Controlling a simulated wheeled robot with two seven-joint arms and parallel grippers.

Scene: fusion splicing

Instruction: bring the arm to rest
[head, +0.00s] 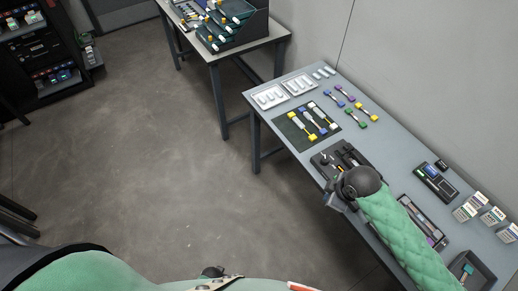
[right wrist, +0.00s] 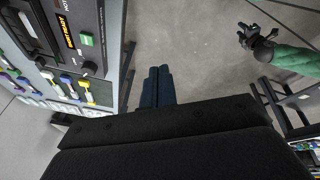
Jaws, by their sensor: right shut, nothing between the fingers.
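My right arm comes in from the lower right of the head view in a quilted green sleeve. My left gripper (right wrist: 252,38) is small in the right wrist view, at the end of a green sleeve, over the floor. Its jaw state is too small to tell.
A second table (head: 212,54) stands behind, a black shelf (head: 72,82) at upper left. The middle floor is clear.

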